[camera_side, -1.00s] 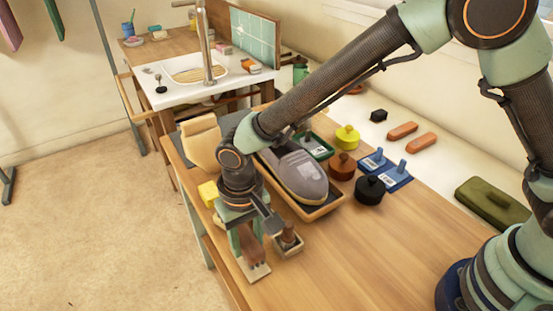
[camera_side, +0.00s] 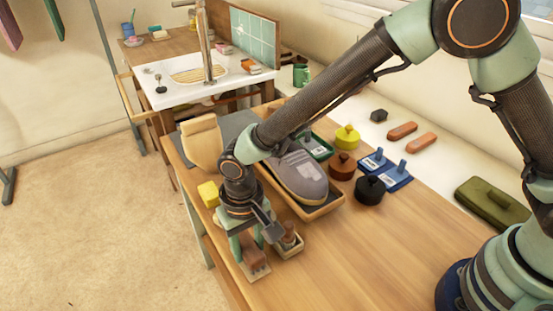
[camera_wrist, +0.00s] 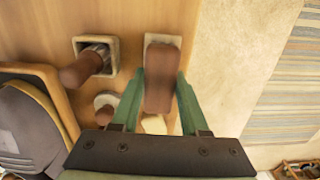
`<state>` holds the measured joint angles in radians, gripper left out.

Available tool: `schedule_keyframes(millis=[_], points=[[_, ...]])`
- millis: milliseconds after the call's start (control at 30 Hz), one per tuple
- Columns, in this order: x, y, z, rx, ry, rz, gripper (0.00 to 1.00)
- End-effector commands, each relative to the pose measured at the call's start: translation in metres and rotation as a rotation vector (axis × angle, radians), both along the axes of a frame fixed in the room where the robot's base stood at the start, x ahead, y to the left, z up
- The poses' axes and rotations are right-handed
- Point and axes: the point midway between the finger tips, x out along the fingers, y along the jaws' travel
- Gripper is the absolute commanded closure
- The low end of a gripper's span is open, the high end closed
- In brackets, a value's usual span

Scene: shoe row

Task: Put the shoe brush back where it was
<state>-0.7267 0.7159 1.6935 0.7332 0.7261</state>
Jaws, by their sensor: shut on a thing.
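The shoe brush (camera_side: 251,254) has a brown body and is upright between the fingers of my gripper (camera_side: 249,243). In the wrist view the brush (camera_wrist: 160,78) fills the gap between the two green fingers of my gripper (camera_wrist: 159,92). Below it is a pale rectangular holder (camera_side: 258,274), whose far end shows in the wrist view (camera_wrist: 163,39). The brush is over or in this holder; whether it touches the bottom is hidden.
A square holder (camera_side: 293,252) with a brown-handled tool (camera_side: 288,236) stands close beside the brush. A yellow block (camera_side: 208,193) lies behind my gripper, and a grey shoe (camera_side: 300,173) sits in a tray. The table's front right is clear.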

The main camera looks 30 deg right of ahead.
Motion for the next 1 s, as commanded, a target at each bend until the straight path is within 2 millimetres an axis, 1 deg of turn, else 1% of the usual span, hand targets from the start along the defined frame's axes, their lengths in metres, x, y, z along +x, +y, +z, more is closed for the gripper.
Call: schedule_keyframes(millis=[267, 733, 767, 800, 833, 1000], points=[[0.0002, 0.0002, -0.0002, 0.001, -0.001, 0.000, 1.00], [0.0003, 0.0003, -0.0080, 0.001, -0.001, 0.000, 1.00], [0.0004, 0.0004, -0.0079, 0.001, -0.001, 0.000, 0.48], [0.0004, 0.0004, -0.0077, 0.001, -0.001, 0.000, 0.33], [0.0004, 0.0004, -0.0077, 0.001, -0.001, 0.000, 0.21], [0.0003, 0.0003, -0.0077, 0.001, -0.001, 0.000, 0.21]])
